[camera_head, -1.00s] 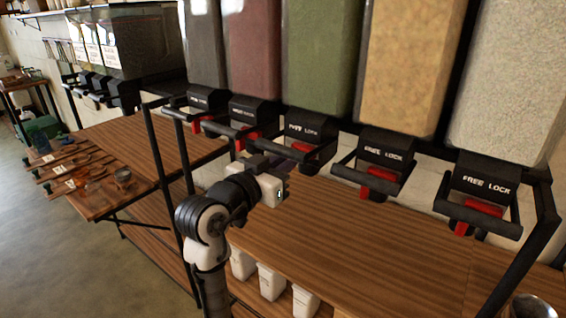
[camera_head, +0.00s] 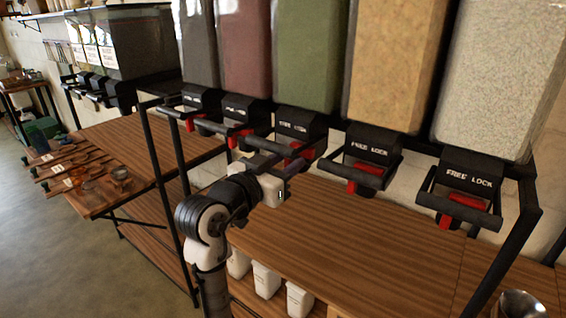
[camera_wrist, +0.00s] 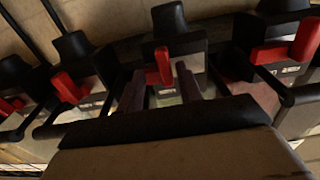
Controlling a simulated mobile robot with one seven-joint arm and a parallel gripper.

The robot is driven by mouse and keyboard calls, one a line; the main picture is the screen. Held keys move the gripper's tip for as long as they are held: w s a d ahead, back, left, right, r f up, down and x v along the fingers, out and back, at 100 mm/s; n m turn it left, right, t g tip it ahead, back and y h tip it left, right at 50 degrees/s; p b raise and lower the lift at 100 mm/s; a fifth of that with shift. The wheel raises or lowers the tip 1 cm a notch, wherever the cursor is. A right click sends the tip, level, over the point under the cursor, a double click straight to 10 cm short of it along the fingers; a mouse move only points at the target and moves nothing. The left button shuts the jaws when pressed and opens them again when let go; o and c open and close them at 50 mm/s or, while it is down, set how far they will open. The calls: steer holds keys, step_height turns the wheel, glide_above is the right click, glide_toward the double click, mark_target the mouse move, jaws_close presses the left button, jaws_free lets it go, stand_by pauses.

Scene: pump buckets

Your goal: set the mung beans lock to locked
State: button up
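The green-filled dispenser (camera_head: 313,55), which I take for the mung beans, is the middle one of the row. Its black lock housing (camera_head: 300,124) has a red lever (camera_head: 299,153) under it, partly hidden behind the black handle bar. My gripper (camera_head: 288,168) is just below and in front of this lock. In the wrist view, my gripper (camera_wrist: 161,88) is open, its two purple-grey fingers apart. A red lever (camera_wrist: 163,65) shows between them, seemingly this lock's; I cannot tell whether they touch it. The lock's setting is unclear.
Neighbouring dispensers with red levers flank it: reddish (camera_head: 245,50) to the left, tan (camera_head: 398,60) and whitish (camera_head: 495,75) to the right. Black handle bars jut out close by. The wooden counter (camera_head: 350,235) below is mostly clear. White bins (camera_head: 266,279) stand under it.

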steer(key=shift+a, duration=0.15)
steer(key=shift+s+a, duration=0.2)
steer(key=shift+s, duration=0.05)
steer(key=b+v, duration=0.4)
steer(key=v, duration=0.9)
